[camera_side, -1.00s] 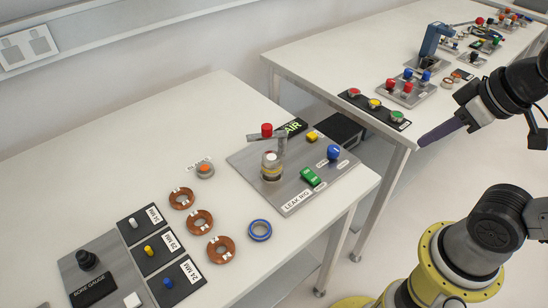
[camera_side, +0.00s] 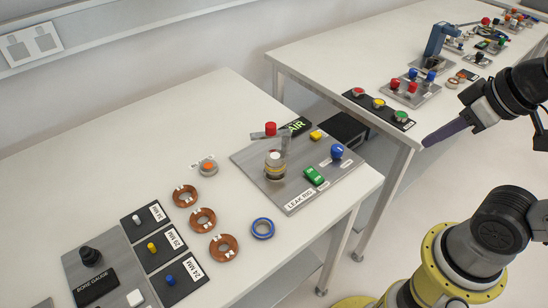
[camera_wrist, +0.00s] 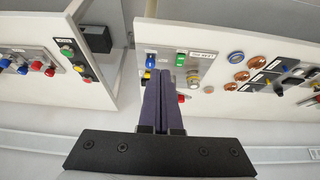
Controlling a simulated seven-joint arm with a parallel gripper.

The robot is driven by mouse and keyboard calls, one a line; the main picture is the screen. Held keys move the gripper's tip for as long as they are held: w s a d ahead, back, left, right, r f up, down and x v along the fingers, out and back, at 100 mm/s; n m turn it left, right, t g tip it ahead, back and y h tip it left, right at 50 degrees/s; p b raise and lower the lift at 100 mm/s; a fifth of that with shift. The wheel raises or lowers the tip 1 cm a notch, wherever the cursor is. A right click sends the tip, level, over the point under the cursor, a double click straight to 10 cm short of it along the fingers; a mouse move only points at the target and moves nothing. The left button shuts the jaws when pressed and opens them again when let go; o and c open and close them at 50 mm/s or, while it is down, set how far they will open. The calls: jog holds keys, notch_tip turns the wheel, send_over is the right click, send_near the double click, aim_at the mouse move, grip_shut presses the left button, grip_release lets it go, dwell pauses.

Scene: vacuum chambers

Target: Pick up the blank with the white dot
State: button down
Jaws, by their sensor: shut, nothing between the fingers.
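In the side view a short stacked cylinder (camera_side: 275,168) with a yellowish band stands on the leak rig plate (camera_side: 296,203), with a pale spot on top that may be the white dot; I cannot tell for sure that it is the blank. Three copper rings (camera_side: 203,218) with small white marks lie flat on the left bench, near a blue-rimmed ring (camera_side: 262,228). My gripper (camera_side: 426,143) hangs at the near corner of the right bench, well right of these things. Its purple fingers are together and empty, also in the wrist view (camera_wrist: 165,74).
A red-knobbed lever (camera_side: 271,129), a blue knob (camera_side: 337,151) and a green block (camera_side: 314,175) stand on the rig plate. An orange-topped button (camera_side: 208,166) and black size pads (camera_side: 169,281) are left of it. A black button strip (camera_side: 379,107) lies on the right bench.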

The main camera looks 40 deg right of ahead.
jog(key=shift+c, duration=0.6)
grip_release()
